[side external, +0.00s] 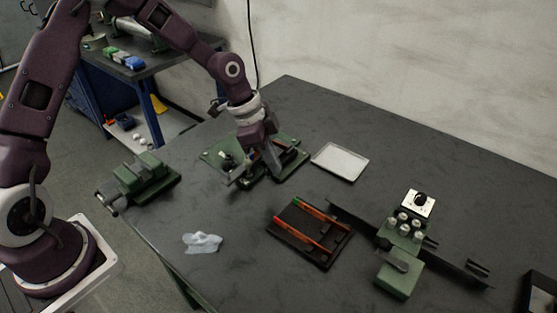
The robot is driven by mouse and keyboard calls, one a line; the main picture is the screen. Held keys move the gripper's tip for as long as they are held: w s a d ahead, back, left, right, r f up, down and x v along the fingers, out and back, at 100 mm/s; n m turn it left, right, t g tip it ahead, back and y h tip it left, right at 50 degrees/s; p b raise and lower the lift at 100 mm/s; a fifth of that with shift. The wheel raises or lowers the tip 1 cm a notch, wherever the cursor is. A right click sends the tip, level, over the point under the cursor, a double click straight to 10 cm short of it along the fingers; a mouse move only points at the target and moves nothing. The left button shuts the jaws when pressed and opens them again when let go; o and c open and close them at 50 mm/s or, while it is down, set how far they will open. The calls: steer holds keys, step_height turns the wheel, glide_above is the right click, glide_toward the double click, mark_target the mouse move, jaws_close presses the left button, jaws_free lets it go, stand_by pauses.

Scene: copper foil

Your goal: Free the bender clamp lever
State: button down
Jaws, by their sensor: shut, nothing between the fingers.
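A green device (291,165) with dark parts on a flat base stands at the back left of the dark table. It may be the bender; I cannot tell for certain. My gripper (275,170) is shut and points down over the middle of this device, with nothing held between its fingers. The fingertips are close to the device's dark parts, but I cannot tell whether they touch. The gripper hides part of the device, and I cannot make out a clamp lever.
A green vise (145,177) stands left. A white tray (340,162) lies right of my gripper. A dark tray (293,242) with orange-red strips, crumpled clear film (202,243) and a green roller machine (404,236) are nearer. The front middle of the table (240,275) is clear.

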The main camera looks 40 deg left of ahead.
steer(key=shift+s+a, duration=0.15)
steer(key=shift+a, duration=0.05)
stand_by(0.5)
step_height(320, 180, up, 11)
steer(key=shift+d, duration=0.15)
stand_by(0.4)
steer(key=s+a+r+n+t+y, duration=0.1)
steer(key=s+r+n, duration=0.2)
steer(key=s, duration=0.6)
steer(key=s+a+r+n+t+y, duration=0.1)
steer(key=s+a+r+n, duration=0.1)
steer(key=s, duration=0.8)
steer(key=s+a+r+n+t+y, duration=0.1)
steer(key=s+r+n, duration=0.3)
steer(key=s, duration=0.5)
steer(key=a+n, duration=0.1)
steer(key=n, duration=0.1)
steer(key=shift+s+a+r+n+y, duration=0.15)
steer(key=shift+a+r+n+y, duration=0.05)
steer(key=shift+r+n+y, duration=0.1)
